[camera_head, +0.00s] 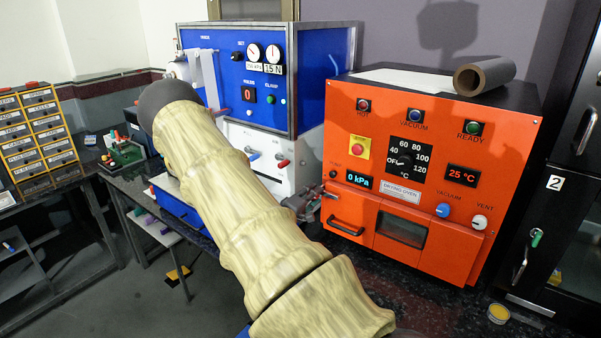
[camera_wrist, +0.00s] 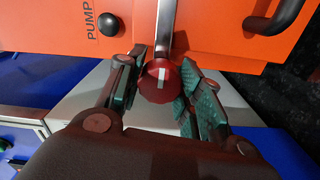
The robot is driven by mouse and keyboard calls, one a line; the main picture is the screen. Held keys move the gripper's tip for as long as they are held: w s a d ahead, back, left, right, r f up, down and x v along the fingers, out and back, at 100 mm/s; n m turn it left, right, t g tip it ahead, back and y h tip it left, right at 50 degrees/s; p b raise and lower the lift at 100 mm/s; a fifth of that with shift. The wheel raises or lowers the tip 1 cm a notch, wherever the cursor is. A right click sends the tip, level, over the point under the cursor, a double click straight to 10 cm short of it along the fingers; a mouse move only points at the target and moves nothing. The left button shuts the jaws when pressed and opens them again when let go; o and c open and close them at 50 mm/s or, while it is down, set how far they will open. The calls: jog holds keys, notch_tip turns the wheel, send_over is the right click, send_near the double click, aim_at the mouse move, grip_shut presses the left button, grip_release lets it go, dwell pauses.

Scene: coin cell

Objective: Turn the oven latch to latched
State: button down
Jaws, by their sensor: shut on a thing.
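The orange drying oven (camera_head: 400,170) stands on the dark bench at the right. In the wrist view its orange front (camera_wrist: 225,30) fills the top. The oven latch, a flat metal bar (camera_wrist: 166,28) with a round red knob (camera_wrist: 158,82) marked with a white line, hangs across the front's edge there. My gripper (camera_wrist: 160,95) has its green-padded fingers on either side of the red knob and is shut on it. In the head view my gripper (camera_head: 308,206) is small, at the oven's lower left edge, and the latch is hard to make out.
The dark oven door handle (camera_head: 346,226) and black PUMP knob (camera_wrist: 108,25) are close by. A blue and white machine (camera_head: 250,110) stands left of the oven. A roll (camera_head: 485,74) lies on top. A small yellow tin (camera_head: 498,313) sits at front right.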

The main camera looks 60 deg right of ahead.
jog(key=shift+w, duration=0.15)
jog(key=c, duration=0.9)
grip_release()
jog(key=shift+c, duration=0.2)
jog(key=w+a, duration=0.1)
jog(key=a, duration=1.1)
jog(key=shift+w, duration=0.25)
